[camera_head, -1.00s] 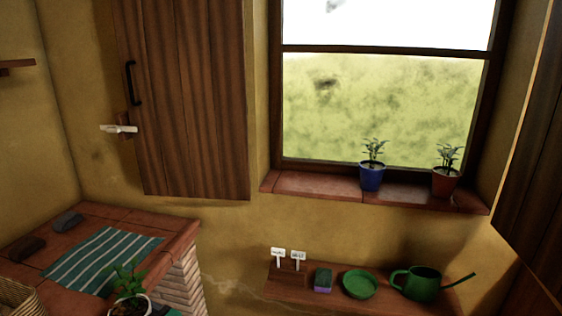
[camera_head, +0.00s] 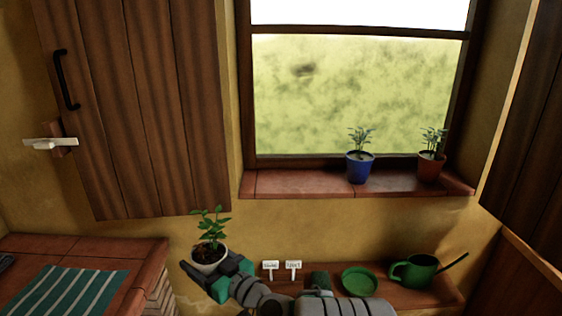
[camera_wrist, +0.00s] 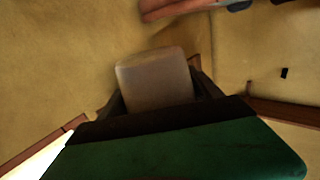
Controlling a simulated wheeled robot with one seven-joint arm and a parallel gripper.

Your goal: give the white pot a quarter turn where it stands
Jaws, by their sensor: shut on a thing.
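The white pot (camera_head: 208,262), with a leafy green plant (camera_head: 211,231) in dark soil, stands upright between the jaws of my gripper (camera_head: 212,275) in the head view. My gripper is shut on it, with a jaw showing on either side and green parts below. The pot appears in front of the wall, between the brick counter and the low shelf; I see no surface under it, and its lower part is hidden by the gripper.
A blue pot (camera_head: 359,168) and a terracotta pot (camera_head: 430,168) stand on the windowsill (camera_head: 300,183). A striped cloth (camera_head: 75,292) lies on the counter at left.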

